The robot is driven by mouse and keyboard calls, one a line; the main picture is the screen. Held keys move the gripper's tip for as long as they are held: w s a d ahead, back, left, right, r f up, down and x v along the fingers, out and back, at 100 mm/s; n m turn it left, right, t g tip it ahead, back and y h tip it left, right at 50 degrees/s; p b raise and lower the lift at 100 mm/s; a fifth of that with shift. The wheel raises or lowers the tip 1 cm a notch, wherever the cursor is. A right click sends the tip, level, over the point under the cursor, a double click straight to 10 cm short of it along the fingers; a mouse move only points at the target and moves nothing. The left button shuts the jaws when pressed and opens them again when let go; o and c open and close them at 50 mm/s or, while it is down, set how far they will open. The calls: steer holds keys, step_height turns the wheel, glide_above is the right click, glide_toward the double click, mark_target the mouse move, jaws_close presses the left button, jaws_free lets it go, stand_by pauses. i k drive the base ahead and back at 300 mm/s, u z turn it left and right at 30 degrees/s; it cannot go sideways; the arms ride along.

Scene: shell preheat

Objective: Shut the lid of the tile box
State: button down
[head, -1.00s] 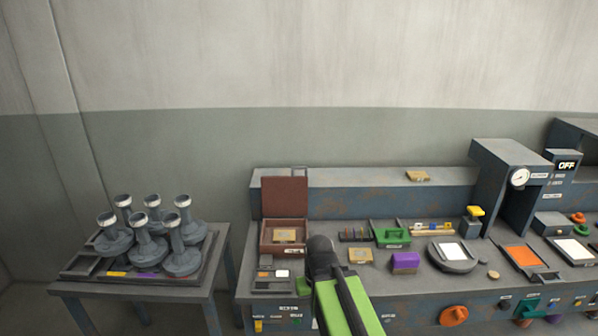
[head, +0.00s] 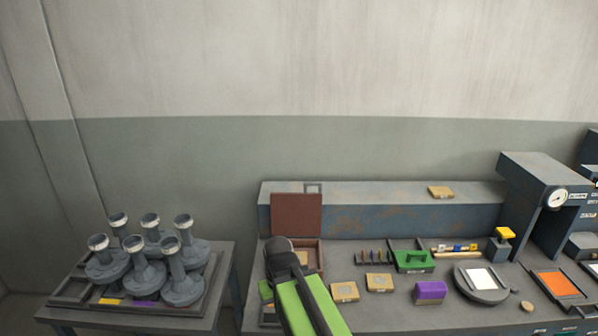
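The tile box is a brown box on the bench, with its lid (head: 297,213) standing open, upright at the back against the raised ledge. The box's right wall (head: 320,254) shows, and a bit of a tan tile inside. The dark end of my arm, with my gripper (head: 279,247), is in front of the box and hides most of its front and left. The fingers cannot be made out, so I cannot tell if they are open or shut. Whether it touches the box is unclear.
Tan tiles (head: 378,283) and a purple block (head: 430,292) lie right of the box. A green tray (head: 412,260) and a round plate (head: 481,283) stand further right. A side table (head: 230,262) at left carries several grey flared pieces (head: 145,275).

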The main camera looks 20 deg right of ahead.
mark_target(292, 214)
steer(key=z, duration=0.1)
steer(key=i, duration=1.1)
steer(key=z, duration=0.55)
